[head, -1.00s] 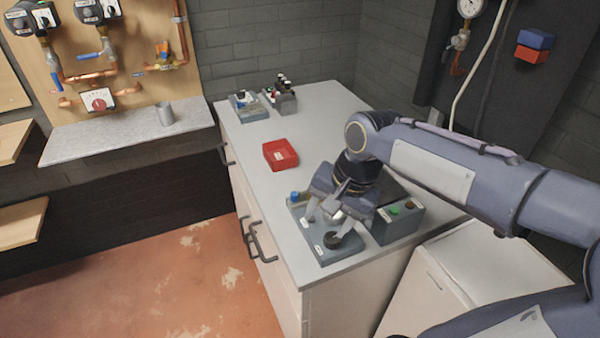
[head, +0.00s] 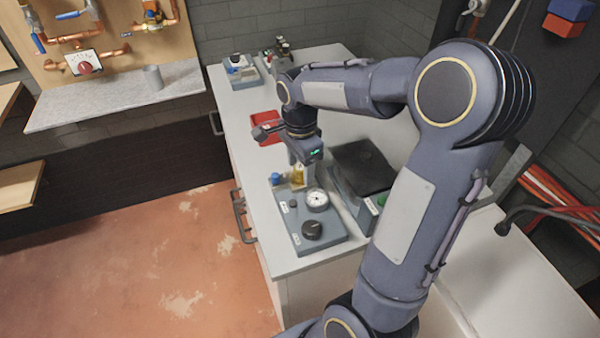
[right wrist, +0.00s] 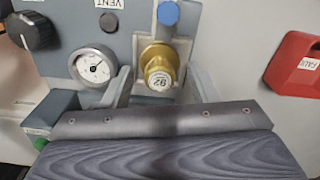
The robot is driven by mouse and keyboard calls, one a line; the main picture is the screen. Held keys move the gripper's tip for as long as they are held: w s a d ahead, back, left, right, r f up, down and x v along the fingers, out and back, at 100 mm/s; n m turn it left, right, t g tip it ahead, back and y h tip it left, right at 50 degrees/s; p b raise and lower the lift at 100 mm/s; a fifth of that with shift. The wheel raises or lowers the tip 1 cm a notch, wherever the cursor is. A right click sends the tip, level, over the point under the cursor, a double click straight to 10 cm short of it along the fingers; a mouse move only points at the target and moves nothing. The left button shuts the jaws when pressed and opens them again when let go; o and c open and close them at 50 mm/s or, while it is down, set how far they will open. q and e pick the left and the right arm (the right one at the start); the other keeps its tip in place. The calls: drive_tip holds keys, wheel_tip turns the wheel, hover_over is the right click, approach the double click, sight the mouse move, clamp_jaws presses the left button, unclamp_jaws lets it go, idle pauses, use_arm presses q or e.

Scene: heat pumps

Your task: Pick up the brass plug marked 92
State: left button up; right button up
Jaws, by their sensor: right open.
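The brass plug marked 92 (right wrist: 160,68) sits at the end of the grey panel unit, and its label shows upside down in the right wrist view. It also shows in the head view (head: 298,174), partly hidden by my gripper. My right gripper (right wrist: 160,76) is open, with one finger on each side of the plug in the wrist view. I cannot tell whether the fingers touch it. In the head view the gripper (head: 302,168) is at the plug's end of the unit. My left gripper is not in view.
The grey panel unit (head: 290,238) carries a round gauge (head: 317,200), a black knob (head: 312,230) and a blue cap (head: 276,179). A dark-topped box (head: 365,167) is to the right. The counter's left strip is clear.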

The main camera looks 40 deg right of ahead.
drive_tip(key=shift+f, duration=0.35)
drive_tip(key=shift+c, duration=0.4)
clamp_jaws()
drive_tip(key=shift+r, duration=0.1)
